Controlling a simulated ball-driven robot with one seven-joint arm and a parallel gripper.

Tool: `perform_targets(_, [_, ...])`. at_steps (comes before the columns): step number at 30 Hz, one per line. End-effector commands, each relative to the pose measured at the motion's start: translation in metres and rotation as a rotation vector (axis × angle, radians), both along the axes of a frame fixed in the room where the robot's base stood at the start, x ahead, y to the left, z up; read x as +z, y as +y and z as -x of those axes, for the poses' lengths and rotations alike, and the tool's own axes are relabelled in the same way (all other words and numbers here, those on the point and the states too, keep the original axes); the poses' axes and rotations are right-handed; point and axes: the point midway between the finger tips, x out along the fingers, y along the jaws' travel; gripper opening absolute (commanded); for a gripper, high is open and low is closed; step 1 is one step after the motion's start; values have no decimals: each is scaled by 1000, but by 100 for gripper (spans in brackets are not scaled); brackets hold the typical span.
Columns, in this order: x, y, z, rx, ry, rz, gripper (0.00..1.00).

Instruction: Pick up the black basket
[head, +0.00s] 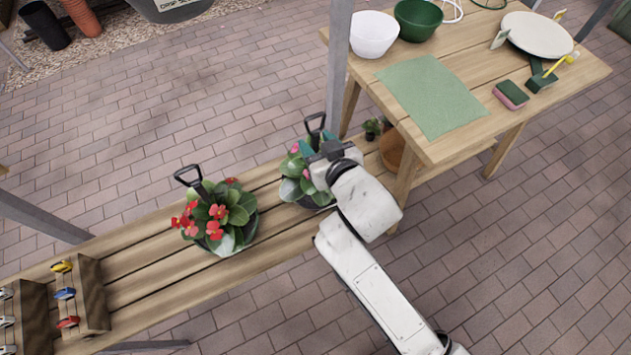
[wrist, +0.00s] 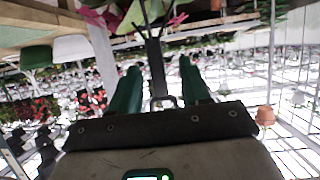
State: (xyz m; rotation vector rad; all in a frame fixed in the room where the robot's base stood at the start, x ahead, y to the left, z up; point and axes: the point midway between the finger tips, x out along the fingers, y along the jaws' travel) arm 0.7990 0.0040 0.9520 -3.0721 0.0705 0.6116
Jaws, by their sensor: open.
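A black hanging basket (head: 314,201) with green leaves and pink flowers stands on the wooden bench, partly hidden behind my gripper (head: 317,141). Its black handle (head: 315,121) rises beyond the fingers. In the wrist view the handle stem (wrist: 154,60) runs between the two green fingers of my gripper (wrist: 158,75), which are open with gaps on both sides. Pink flowers (wrist: 176,21) show at the top there. A second black basket (head: 238,243) with red flowers and its own black handle (head: 188,175) stands to the left on the same bench.
A metal post (head: 338,70) rises close behind the pink-flowered basket. Wooden racks (head: 92,290) with small tools stand at the bench's left end. Brick floor is clear around.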

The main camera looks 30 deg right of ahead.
Motion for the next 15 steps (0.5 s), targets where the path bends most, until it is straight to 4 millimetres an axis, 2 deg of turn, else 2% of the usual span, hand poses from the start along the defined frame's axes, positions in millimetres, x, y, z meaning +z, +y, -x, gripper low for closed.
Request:
perform_targets(7, [-12,-4,-30,-1,0,-1,47])
perform_targets(15, [-16,-4,-35,0,0,-1,47])
